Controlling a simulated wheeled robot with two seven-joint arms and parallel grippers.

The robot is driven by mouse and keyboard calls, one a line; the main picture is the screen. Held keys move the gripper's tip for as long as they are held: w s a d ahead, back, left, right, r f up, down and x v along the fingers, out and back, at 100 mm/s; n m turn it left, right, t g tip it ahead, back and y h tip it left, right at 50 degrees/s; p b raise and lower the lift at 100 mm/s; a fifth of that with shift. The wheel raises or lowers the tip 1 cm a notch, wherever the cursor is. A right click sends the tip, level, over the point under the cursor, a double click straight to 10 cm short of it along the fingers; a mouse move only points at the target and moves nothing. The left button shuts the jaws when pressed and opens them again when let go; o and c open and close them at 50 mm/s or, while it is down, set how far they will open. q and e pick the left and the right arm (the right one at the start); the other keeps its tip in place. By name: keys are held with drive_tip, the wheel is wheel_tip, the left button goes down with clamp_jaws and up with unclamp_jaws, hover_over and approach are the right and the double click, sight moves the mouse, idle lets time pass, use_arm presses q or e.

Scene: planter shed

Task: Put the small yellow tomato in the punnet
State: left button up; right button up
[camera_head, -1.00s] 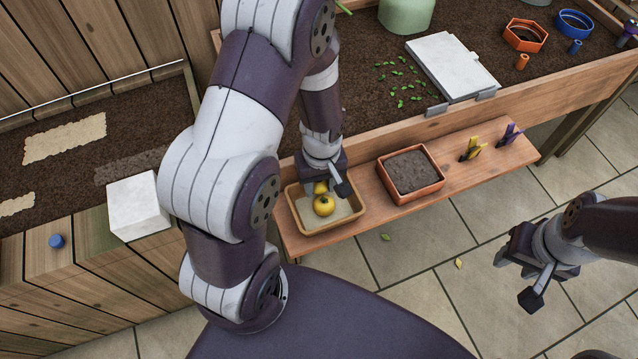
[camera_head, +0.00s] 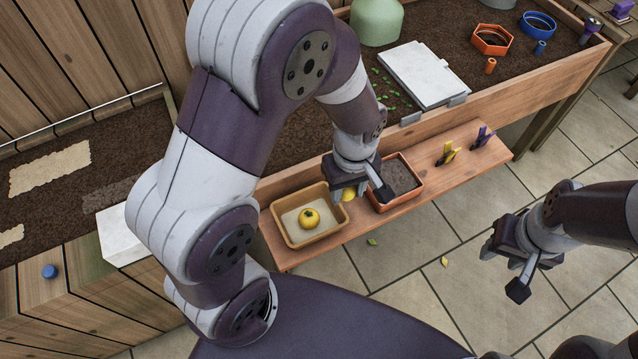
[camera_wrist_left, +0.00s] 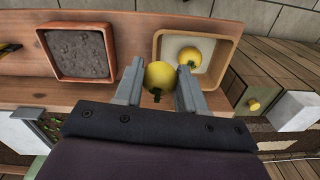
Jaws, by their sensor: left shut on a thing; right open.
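My left gripper (camera_head: 360,195) is shut on a yellow tomato (camera_wrist_left: 158,76), which shows partly behind a finger in the head view (camera_head: 348,195). It is over the shelf between the tan box and the soil-filled pot. The tan box (camera_head: 281,233), which looks like the punnet, has a pale bottom and stands on the wooden shelf. Another yellow tomato (camera_head: 309,218) lies inside it; the wrist view shows it too (camera_wrist_left: 190,57). I cannot tell surely which tomato is smaller. My right gripper (camera_head: 503,270) is open and empty over the paved floor.
The terracotta pot of soil (camera_head: 417,192) stands right of the tan box. Yellow (camera_head: 445,152) and purple (camera_head: 483,136) clips stand further right on the shelf. A raised soil bed holds a white board (camera_head: 425,75), a green vessel (camera_head: 377,22) and small rings. The shelf's front is clear.

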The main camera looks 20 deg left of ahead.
use_arm(q)
drive_tip(key=s+d+r+m+p, duration=0.1)
drive_tip(key=d+r+m+p, duration=0.1)
drive_tip(key=d+r+m, duration=0.3)
drive_tip(key=b, duration=0.3)
hover_over(321, 218)
drive_tip(key=shift+n, duration=0.4)
wheel_tip(321, 218, down, 14)
drive_tip(key=shift+r, duration=0.15)
drive_tip(key=shift+w+r, duration=0.1)
